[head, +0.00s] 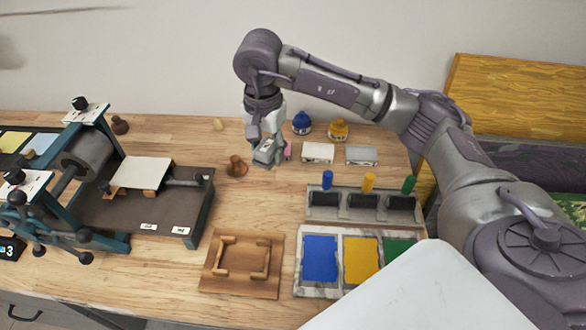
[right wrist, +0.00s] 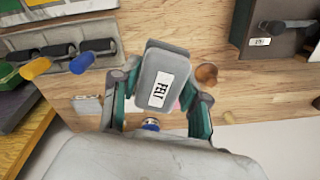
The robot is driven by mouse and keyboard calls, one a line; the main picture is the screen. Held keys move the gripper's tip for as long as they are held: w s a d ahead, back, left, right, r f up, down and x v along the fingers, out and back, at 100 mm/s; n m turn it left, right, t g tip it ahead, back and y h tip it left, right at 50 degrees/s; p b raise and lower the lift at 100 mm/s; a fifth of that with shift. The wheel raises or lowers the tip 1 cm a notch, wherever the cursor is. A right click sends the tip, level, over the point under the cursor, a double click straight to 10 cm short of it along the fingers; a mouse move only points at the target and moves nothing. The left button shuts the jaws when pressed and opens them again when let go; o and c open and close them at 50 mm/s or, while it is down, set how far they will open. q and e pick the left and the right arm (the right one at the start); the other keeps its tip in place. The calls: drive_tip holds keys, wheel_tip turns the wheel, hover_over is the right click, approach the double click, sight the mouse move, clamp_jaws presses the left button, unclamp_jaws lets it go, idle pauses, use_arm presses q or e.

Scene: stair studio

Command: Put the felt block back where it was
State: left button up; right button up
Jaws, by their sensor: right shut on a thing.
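The felt block (right wrist: 157,100) is grey with a white label in the right wrist view. My right gripper (head: 268,154) is shut on it, with one finger on each side. In the head view the felt block (head: 263,150) shows small between the fingers, low over the back of the table. I cannot tell whether it touches the table. Two pale blocks, one white (head: 318,157) and one grey (head: 361,160), lie in a row to its right. A small pink thing (head: 288,151) is close beside the gripper. My left gripper is out of view.
A brown knobbed tool (head: 237,167) stands left of the gripper. Blue (head: 302,124) and yellow (head: 338,130) ink jars stand behind. In front are a roller rack (head: 322,215), colour tray (head: 299,285) and wooden frame board (head: 210,278). A press (head: 110,208) fills the left.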

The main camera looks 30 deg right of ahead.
drive_tip(key=w+d+f+m+b, duration=0.2)
drive_tip(key=w+d+m+b, duration=0.1)
drive_tip(key=w+m, duration=0.3)
drive_tip(key=m+b, duration=0.3)
drive_tip(key=m, duration=0.5)
hover_over(276, 172)
wheel_tip(276, 172, down, 5)
wheel_tip(276, 172, down, 9)
drive_tip(key=shift+s+a+r+p, duration=0.1)
drive_tip(key=shift+s+r+p, duration=0.05)
drive_tip(key=shift+p, duration=0.55)
drive_tip(key=shift+f, duration=0.25)
drive_tip(key=shift+f, duration=0.1)
drive_tip(key=o, duration=0.8)
